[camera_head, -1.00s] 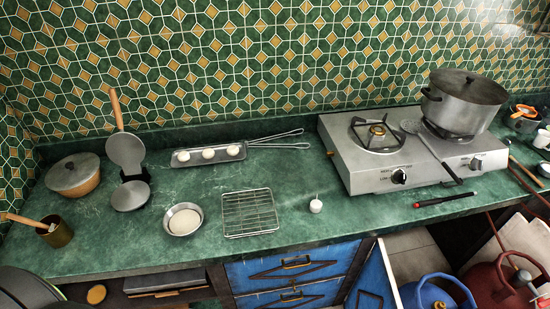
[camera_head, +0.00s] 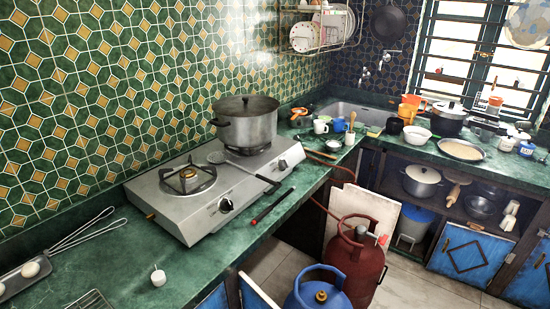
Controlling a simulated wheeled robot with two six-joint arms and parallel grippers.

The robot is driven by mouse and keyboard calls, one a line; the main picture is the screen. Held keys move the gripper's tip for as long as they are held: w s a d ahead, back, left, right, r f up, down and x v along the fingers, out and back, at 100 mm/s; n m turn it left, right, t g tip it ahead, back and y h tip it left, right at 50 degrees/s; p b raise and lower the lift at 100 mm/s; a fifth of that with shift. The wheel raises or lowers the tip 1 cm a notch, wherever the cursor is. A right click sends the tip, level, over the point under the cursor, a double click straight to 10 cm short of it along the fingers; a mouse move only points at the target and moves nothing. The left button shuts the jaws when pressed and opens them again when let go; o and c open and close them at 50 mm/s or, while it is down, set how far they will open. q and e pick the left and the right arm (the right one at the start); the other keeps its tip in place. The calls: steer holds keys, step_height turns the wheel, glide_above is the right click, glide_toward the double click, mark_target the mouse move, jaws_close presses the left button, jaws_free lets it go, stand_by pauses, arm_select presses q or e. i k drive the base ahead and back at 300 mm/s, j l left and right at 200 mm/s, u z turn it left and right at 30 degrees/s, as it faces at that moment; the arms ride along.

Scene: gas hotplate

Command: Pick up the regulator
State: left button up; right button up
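A small pale and red fitting, which looks like the regulator (camera_head: 378,238), sits on top of the red gas cylinder (camera_head: 352,268) on the floor below the counter. It is small in view, and I cannot tell exactly how it is joined to the cylinder. A red hose (camera_head: 320,206) runs from near the hotplate down towards this cylinder. A blue gas cylinder (camera_head: 318,291) with a brass valve on top stands nearer to me, cut off by the lower edge. Neither of my grippers is in view.
The steel gas hotplate (camera_head: 212,205) stands on the green counter (camera_head: 130,265), bearing a large lidded pot (camera_head: 247,126) and a skimmer. A pale board (camera_head: 365,208) leans behind the red cylinder. An open blue door (camera_head: 257,294) is left of the cylinders. Tiled floor (camera_head: 420,285) is clear to the right.

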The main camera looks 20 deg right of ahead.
mark_target(360, 232)
steer(key=z, duration=1.4)
steer(key=i+l, duration=0.2)
steer(key=l, duration=0.15)
